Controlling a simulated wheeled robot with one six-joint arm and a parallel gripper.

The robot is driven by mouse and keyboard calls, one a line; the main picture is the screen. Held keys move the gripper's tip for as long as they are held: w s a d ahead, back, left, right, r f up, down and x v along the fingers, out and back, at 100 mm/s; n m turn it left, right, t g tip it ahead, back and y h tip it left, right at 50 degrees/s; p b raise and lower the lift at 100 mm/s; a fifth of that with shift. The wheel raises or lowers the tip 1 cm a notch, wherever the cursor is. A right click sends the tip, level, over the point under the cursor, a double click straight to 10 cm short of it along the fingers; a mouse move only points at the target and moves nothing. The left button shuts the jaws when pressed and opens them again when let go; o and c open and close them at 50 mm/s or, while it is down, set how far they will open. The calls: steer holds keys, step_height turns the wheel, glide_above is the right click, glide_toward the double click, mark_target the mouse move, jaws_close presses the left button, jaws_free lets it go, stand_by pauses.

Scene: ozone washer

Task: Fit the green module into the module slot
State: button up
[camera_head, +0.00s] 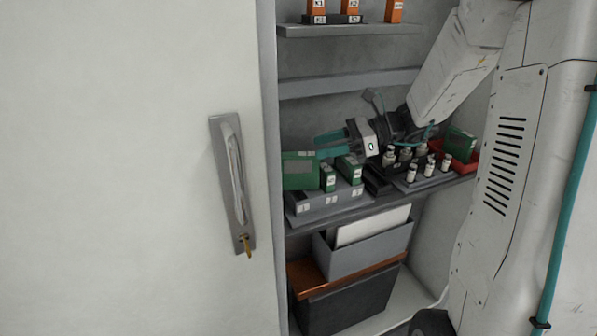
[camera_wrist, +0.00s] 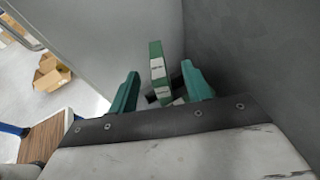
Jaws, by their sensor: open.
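A grey base (camera_head: 345,198) with several numbered positions stands on the middle shelf. A broad green module (camera_head: 299,170) is at its left end, with two narrow green modules (camera_head: 327,178) (camera_head: 350,167) to the right. Another green module (camera_head: 461,143) sits in a red tray (camera_head: 470,165) at the far right. My gripper (camera_head: 317,148) is open, its teal fingers pointing left just above the base's modules. In the wrist view a green module with white labels (camera_wrist: 157,62) shows between the open fingers (camera_wrist: 160,70), with gaps on both sides. No empty slot can be made out.
Several small white-capped bottles (camera_head: 411,170) stand in a rack to the right of the base. Orange modules (camera_head: 350,8) stand on the upper shelf. A grey bin (camera_head: 345,262) is below. The cabinet door (camera_head: 140,170) with its handle (camera_head: 232,180) is at left.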

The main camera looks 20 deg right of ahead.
mark_target(302, 154)
steer(key=x, duration=0.5)
steer(key=shift+s+a+f, duration=0.2)
steer(key=shift+c, duration=0.3)
jaws_close()
